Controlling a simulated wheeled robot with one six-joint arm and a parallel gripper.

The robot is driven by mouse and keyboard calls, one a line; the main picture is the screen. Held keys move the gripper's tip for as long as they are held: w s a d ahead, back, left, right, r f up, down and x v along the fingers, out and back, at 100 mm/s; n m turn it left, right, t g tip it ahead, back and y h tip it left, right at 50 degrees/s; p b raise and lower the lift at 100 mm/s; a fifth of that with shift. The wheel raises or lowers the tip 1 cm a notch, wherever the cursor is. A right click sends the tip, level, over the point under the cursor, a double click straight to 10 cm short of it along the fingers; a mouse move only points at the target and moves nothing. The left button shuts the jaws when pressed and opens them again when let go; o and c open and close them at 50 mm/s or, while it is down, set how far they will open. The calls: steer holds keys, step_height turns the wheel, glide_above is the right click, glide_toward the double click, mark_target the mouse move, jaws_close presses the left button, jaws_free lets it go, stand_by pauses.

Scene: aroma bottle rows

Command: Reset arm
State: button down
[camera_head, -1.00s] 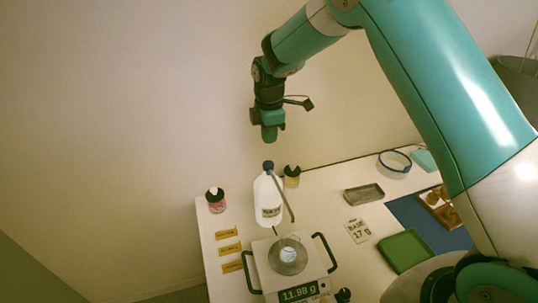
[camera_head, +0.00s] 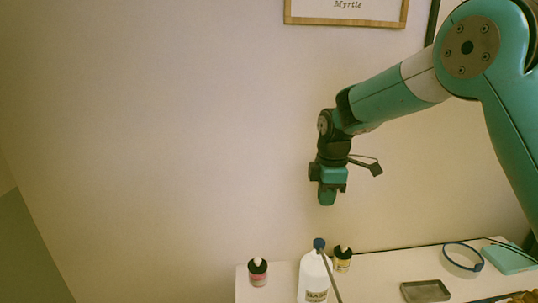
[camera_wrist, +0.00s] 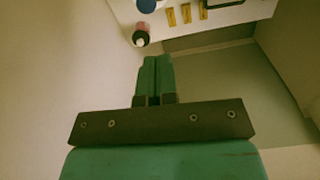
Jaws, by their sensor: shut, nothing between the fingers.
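My gripper (camera_head: 327,198) is shut and empty in the head view. It hangs pointing down in the air, above the back part of the white table (camera_head: 385,281) and over the blue-capped bottle. In the wrist view my gripper (camera_wrist: 155,62) shows its two green fingers pressed together with nothing between them. The white bottle with a blue cap (camera_head: 315,273) stands upright on the table below it, apart from the fingers.
A pink-labelled bottle (camera_head: 258,272) and a yellow-labelled bottle (camera_head: 342,258) flank the white bottle. A grey tray (camera_head: 425,291), a blue ring (camera_head: 463,257) and a teal block (camera_head: 509,258) lie to the right. A framed sign (camera_head: 346,13) hangs on the wall. Yellow labels (camera_wrist: 186,13) show in the wrist view.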

steer(key=s+a+r+m+y+b, duration=0.2)
steer(key=s+m, duration=0.3)
steer(key=s, duration=1.1)
steer(key=s+a+r+m+y+b, duration=0.1)
steer(key=s+m, duration=0.4)
steer(key=s, duration=1.1)
steer(key=shift+s+a+r+y+b, duration=0.4)
steer(key=shift+b, duration=0.3)
steer(key=shift+w, duration=0.15)
steer(key=w+d+f+n+h, duration=0.2)
steer(key=w+n, duration=0.3)
steer(key=w, duration=1.2)
steer(key=w+d+f+n+h, duration=0.1)
steer(key=w+n, duration=0.4)
steer(key=w, duration=1.3)
steer(key=shift+d+f+n+h+p, duration=0.4)
steer(key=shift+d+h, duration=0.2)
steer(key=shift+d, duration=0.1)
steer(key=shift+f, duration=0.1)
